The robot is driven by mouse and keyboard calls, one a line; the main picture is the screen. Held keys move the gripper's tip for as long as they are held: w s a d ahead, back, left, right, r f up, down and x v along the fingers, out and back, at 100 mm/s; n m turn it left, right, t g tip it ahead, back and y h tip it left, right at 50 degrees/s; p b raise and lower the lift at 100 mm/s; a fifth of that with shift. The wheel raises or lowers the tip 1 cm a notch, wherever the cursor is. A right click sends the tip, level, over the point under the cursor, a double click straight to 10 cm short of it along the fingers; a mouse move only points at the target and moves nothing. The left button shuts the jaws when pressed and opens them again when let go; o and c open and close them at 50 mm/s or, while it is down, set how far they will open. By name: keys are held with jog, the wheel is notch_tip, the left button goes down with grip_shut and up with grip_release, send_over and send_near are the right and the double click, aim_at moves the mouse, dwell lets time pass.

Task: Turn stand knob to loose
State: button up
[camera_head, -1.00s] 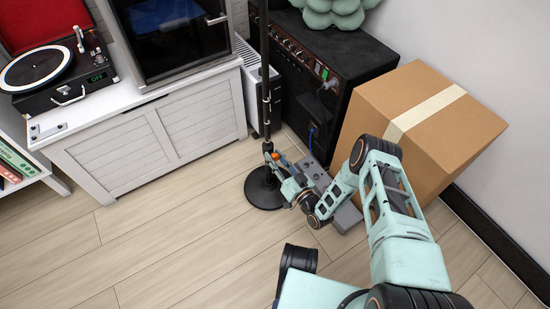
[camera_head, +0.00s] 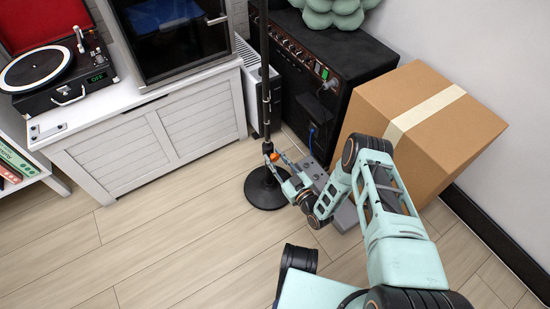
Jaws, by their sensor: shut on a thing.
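A black stand (camera_head: 265,99) rises upright from a round black base (camera_head: 261,196) on the wooden floor. Its small orange knob (camera_head: 274,157) shows low on the pole's right side. My gripper (camera_head: 276,161) reaches in from the lower right, with its fingertips at the knob and beside the pole. It is shut on the knob; the fingers hide part of it. The knob's setting is too small to read.
A black amplifier (camera_head: 335,64) stands behind the pole, with a grey pedal unit (camera_head: 314,172) on the floor in front. A cardboard box (camera_head: 450,130) is at the right, close to my arm. A white cabinet (camera_head: 120,150) stands left. The front-left floor is clear.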

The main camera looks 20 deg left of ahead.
aim_at(275, 155)
jog(key=shift+n, duration=0.4)
jog(key=o, duration=1.2)
jog(key=shift+r, duration=5)
